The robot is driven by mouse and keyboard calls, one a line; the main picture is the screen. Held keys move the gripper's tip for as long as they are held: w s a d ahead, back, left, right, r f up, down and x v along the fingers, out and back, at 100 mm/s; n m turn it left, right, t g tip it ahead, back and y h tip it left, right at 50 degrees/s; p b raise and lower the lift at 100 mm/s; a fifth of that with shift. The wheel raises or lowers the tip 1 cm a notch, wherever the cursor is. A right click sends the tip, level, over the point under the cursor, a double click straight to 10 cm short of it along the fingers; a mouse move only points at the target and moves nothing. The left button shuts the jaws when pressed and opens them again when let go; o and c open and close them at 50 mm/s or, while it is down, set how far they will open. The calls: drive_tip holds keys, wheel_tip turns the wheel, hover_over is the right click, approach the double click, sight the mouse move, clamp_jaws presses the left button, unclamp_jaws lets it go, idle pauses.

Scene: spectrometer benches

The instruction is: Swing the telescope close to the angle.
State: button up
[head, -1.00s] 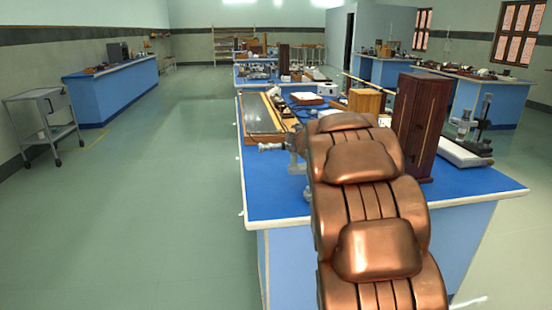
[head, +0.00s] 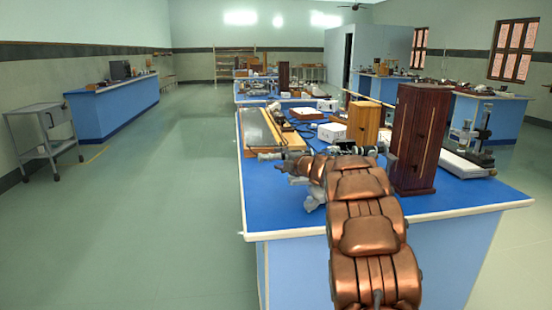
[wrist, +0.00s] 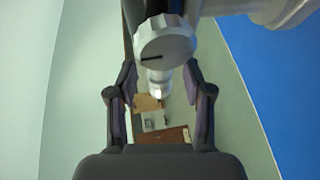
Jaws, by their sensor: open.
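In the wrist view a pale grey metal tube, which looks like the spectrometer's telescope (wrist: 158,80), comes in from the top with a round knob (wrist: 165,42) marked by a black line. My black gripper (wrist: 160,95) is open, its fingers to the left and right of the tube's tip, with visible gaps on both sides. In the head view a pale grey tube end (head: 268,156) sticks out at the left edge of the near bench. My bronze arm hides most of the instrument there. No angle reading is legible.
The near blue bench (head: 450,203) holds a tall dark wood cabinet (head: 414,140), a light wood box (head: 363,121), a white box (head: 332,132) and a long tray (head: 259,128). Open floor (head: 170,220) lies left of it. A grey trolley (head: 40,135) stands far left.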

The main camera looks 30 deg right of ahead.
sight(278, 158)
drive_tip(key=shift+w+a, duration=0.1)
drive_tip(key=shift+w, duration=0.8)
drive_tip(key=shift+w+f, duration=0.2)
drive_tip(key=shift+w, duration=0.4)
clamp_jaws()
